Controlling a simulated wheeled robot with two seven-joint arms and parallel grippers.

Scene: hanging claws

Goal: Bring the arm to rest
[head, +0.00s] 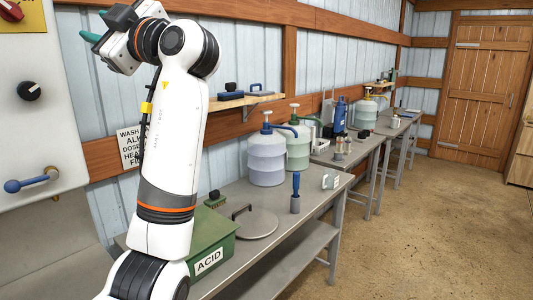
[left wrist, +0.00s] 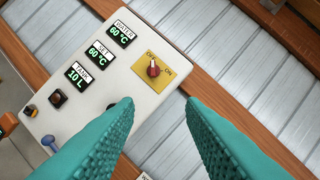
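My left arm is raised in the head view. Its gripper (head: 97,27) is at the upper left, in front of the wall and right of the white control panel (head: 65,130). In the left wrist view the two teal fingers (left wrist: 160,106) are spread apart with nothing between them. Beyond them is the panel (left wrist: 178,58), with a red knob (left wrist: 153,70) on a yellow OFF/ON plate and displays reading 60 °C, 60 °C and 10 L. The gripper appears clear of the panel. My right gripper is not in view.
A grey bench (head: 318,190) along the wall holds a green ACID box (head: 212,240), a round lid (head: 250,223) and pump jugs (head: 266,160). A wooden shelf (head: 245,101) is above. The panel has a blue-handled lever (head: 28,184). The floor (head: 440,220) at right is clear.

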